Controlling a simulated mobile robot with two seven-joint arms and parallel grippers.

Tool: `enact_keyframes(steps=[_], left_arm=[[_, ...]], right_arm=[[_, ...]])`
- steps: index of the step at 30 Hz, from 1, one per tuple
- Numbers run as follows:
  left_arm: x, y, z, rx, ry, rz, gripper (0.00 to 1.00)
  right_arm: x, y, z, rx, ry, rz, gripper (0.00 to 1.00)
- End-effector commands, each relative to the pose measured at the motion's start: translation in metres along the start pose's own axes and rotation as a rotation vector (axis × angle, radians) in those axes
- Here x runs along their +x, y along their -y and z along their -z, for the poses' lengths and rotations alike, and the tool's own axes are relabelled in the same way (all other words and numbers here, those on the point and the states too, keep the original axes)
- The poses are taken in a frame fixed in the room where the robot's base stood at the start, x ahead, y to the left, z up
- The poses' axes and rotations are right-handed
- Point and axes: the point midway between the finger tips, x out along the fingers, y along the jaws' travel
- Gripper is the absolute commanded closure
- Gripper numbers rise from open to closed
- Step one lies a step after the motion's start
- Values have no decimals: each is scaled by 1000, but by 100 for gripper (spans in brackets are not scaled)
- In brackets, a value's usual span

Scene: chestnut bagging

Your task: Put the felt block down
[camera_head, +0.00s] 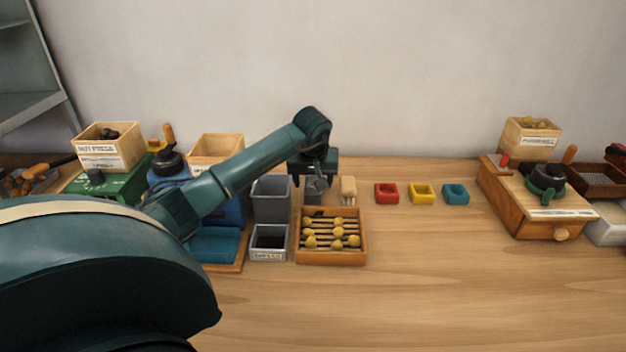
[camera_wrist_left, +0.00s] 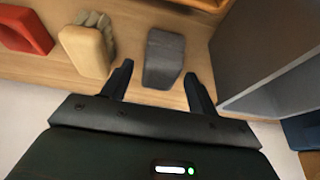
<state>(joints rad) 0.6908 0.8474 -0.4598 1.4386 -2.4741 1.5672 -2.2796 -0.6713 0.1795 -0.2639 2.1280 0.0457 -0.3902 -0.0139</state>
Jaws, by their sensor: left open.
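The grey felt block (camera_wrist_left: 164,58) stands on the wooden table in the left wrist view. In the head view its lower part (camera_head: 313,194) shows just below my left gripper (camera_head: 314,178). In the left wrist view my left gripper (camera_wrist_left: 158,88) is open, with one finger toward each side of the block. Gaps show between the fingers and the block, and it appears free of them. My right gripper is not in view.
A tan brush-like piece (camera_head: 348,190) stands right of the block, then red (camera_head: 386,193), yellow (camera_head: 422,194) and blue (camera_head: 456,194) holders. A tall grey bin (camera_head: 271,205) stands close left. The table's right middle is clear.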

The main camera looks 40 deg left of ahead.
Motion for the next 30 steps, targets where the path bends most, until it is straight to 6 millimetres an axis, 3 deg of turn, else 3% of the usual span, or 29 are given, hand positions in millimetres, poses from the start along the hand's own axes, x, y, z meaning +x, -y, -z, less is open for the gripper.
enact_keyframes(steps=[5,12,18,24,30], left_arm=[[-22,0,2,1,-5,-2,41],[-75,0,2,0,-6,-2,41],[-108,0,2,0,-3,-2,41],[-122,0,1,0,-1,-1,41],[-122,0,1,0,0,0,41]], right_arm=[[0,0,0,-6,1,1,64],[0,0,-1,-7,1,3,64],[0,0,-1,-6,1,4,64],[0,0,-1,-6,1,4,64],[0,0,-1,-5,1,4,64]])
